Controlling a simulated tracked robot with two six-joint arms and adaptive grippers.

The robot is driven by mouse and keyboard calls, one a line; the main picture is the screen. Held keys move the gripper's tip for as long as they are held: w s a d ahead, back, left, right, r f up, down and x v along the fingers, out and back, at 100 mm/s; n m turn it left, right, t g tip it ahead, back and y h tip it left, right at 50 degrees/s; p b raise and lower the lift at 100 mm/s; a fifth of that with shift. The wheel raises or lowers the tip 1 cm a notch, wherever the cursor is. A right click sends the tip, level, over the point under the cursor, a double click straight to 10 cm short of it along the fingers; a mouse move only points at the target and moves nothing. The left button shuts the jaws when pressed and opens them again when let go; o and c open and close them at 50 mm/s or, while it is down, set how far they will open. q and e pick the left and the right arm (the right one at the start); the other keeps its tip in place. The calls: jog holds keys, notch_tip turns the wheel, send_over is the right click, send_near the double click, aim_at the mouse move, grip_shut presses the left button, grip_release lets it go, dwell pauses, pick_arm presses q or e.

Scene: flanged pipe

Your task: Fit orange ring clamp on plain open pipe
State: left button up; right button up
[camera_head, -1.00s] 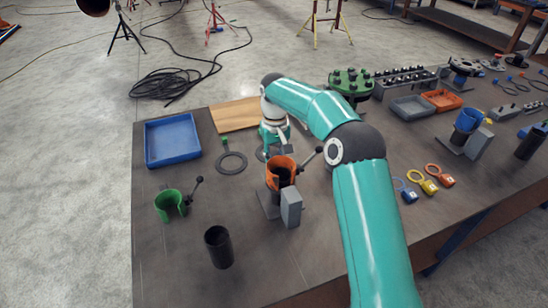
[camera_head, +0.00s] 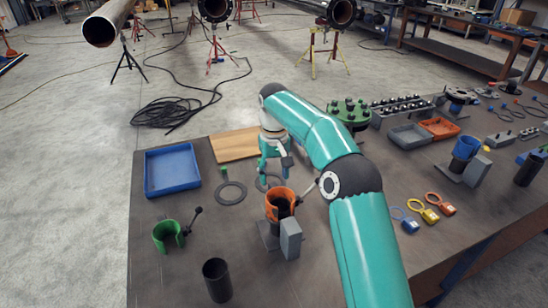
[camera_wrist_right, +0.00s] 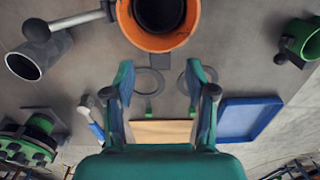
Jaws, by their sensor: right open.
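The orange ring clamp (camera_head: 280,204) sits around a dark pipe on a stand with a grey block (camera_head: 290,240). Its lever sticks out to the right. In the right wrist view the orange ring (camera_wrist_right: 133,38) is at the top, around the dark pipe mouth (camera_wrist_right: 160,10). A plain open black pipe (camera_head: 217,281) stands upright at the front of the table, with nothing around it. My right gripper (camera_head: 277,160) is behind the orange clamp, apart from it. The right wrist view shows its two fingers (camera_wrist_right: 161,75) spread with nothing between them. My left gripper is out of view.
A green clamp (camera_head: 166,238) stands left of the orange one. Behind are a blue tray (camera_head: 172,190), a wooden board (camera_head: 235,144) and a flat dark ring (camera_head: 231,193). Coloured padlock-like tags (camera_head: 428,214) lie to the right. The table's left front is mostly clear.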

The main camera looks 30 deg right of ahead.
notch_tip(320, 180, up, 6)
jog(key=shift+r, duration=0.25)
jog(key=shift+f, duration=0.15)
dwell(1.0)
